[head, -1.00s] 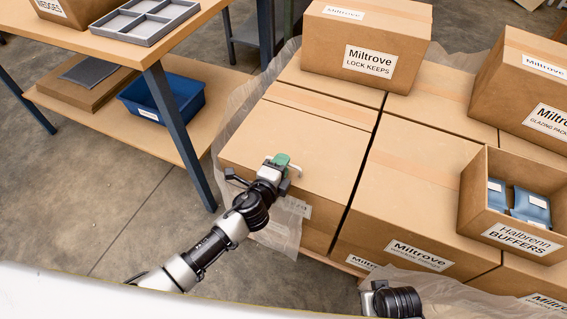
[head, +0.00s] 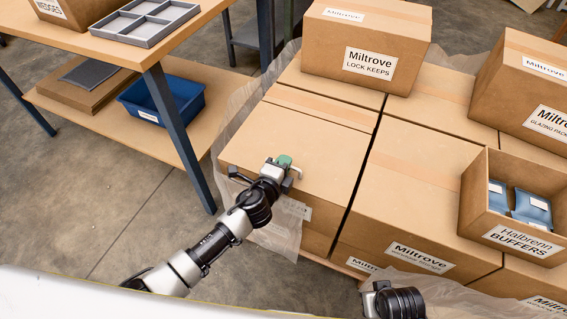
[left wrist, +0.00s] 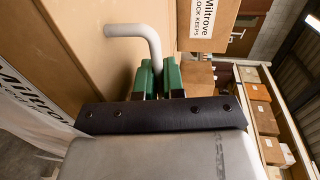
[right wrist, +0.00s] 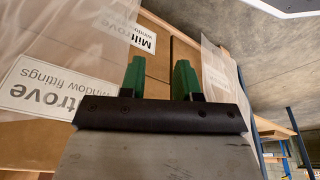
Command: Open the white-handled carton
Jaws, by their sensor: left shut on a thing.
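The carton (head: 290,140) is a closed brown box at the front left of the stack, with a tape strip across its top. A white bent handle (head: 297,173) shows at its front top edge; in the left wrist view the handle (left wrist: 140,32) is a white L-shaped bar running between the green fingers. My left gripper (head: 284,161) is shut on this handle, over the carton's front edge. Its fingers (left wrist: 159,78) hide the handle's lower end. My right gripper (right wrist: 160,78) is open and empty in front of the stack; in the head view its fingers are out of sight.
A Lock Keeps box (head: 367,50) stands behind the carton. A neighbouring carton (head: 415,165) sits to the right, and an open Buffers box (head: 512,228) holds blue packs. A wooden bench (head: 95,38) is at the left, with bare floor (head: 120,190) between.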

